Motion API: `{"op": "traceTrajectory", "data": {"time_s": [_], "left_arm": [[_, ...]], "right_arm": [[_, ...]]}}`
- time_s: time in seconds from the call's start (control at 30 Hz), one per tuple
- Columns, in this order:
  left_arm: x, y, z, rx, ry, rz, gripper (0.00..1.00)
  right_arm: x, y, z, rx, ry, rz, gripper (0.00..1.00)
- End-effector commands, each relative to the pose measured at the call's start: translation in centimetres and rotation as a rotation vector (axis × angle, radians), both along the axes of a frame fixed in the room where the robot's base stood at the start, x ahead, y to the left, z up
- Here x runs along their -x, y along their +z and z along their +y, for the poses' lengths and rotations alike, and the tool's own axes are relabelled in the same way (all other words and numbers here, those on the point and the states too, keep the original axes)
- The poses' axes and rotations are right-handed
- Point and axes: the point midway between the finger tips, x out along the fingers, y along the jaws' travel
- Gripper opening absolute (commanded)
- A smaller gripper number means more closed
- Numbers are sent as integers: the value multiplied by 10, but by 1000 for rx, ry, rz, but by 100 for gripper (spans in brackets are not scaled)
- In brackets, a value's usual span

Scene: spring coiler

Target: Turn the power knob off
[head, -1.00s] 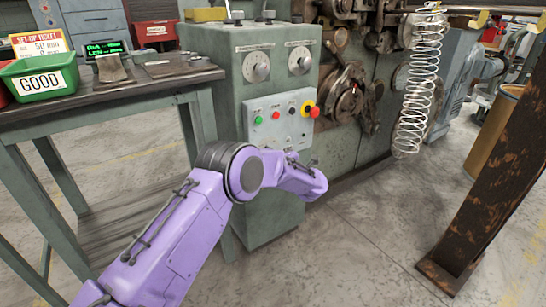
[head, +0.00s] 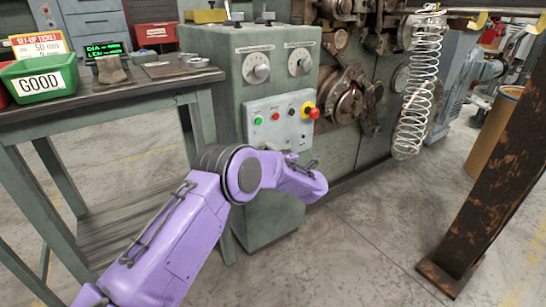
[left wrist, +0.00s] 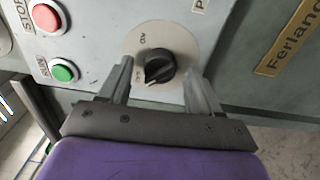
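A black knob (left wrist: 160,67) sits on a pale round plate (left wrist: 180,40) with ON and OFF lettering in the left wrist view. Its grip bar slants, with the lower-left end near the OFF lettering. My left gripper (left wrist: 160,78) is open, with one finger on each side of the knob. I cannot tell whether either finger touches it. In the head view my purple left arm reaches up from the lower left toward the grey control cabinet (head: 258,200); its fingers are hidden there. My right gripper is not in view.
A red STOP button (left wrist: 47,17) and a green button (left wrist: 64,71) lie left of the knob; a brass nameplate (left wrist: 295,40) is at right. A workbench (head: 110,100) with a green bin (head: 40,82) stands left. A rusty post (head: 490,190) stands right.

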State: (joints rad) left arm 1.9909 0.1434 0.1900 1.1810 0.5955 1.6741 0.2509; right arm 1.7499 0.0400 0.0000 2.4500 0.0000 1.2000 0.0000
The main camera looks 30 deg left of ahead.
Motion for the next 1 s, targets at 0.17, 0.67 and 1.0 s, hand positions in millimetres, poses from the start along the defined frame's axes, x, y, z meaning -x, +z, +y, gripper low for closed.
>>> {"op": "traceTrajectory", "data": {"time_s": [0.17, 0.67, 1.0], "left_arm": [[2, 1, -5, 0, -1, 1, 63], [38, 1, -94, -1, -2, 1, 63], [40, 0, -98, 0, 0, 0, 63]], "right_arm": [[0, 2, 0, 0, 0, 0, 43], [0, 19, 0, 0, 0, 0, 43], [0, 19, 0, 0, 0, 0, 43]]}}
